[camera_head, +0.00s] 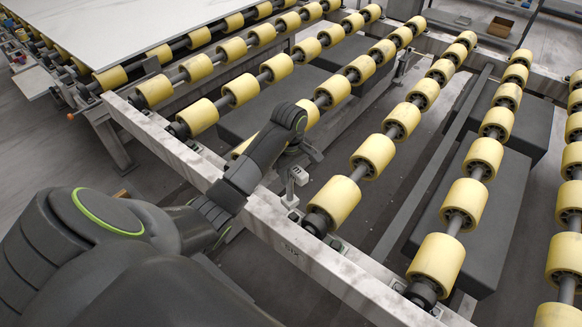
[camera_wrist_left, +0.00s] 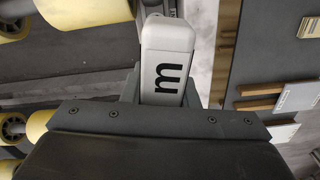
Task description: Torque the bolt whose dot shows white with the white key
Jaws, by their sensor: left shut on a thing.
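My left arm reaches in from the lower left of the head view, with its gripper (camera_head: 293,172) just above the near frame rail. In the left wrist view the gripper (camera_wrist_left: 162,88) is shut on a white key (camera_wrist_left: 166,60), a rounded pale body with a black letter "m". A small pale part of it seems to show beside the gripper in the head view. The key's far end is hidden. I cannot make out any bolt or white dot in either view. My right gripper is not in view.
Rows of yellow rollers (camera_head: 334,202) run across a pale metal frame (camera_head: 330,262). A pale stone slab (camera_head: 110,28) lies on rollers at the upper left. In the left wrist view, a dark panel (camera_wrist_left: 270,50) with wooden strips (camera_wrist_left: 258,103) is at the right.

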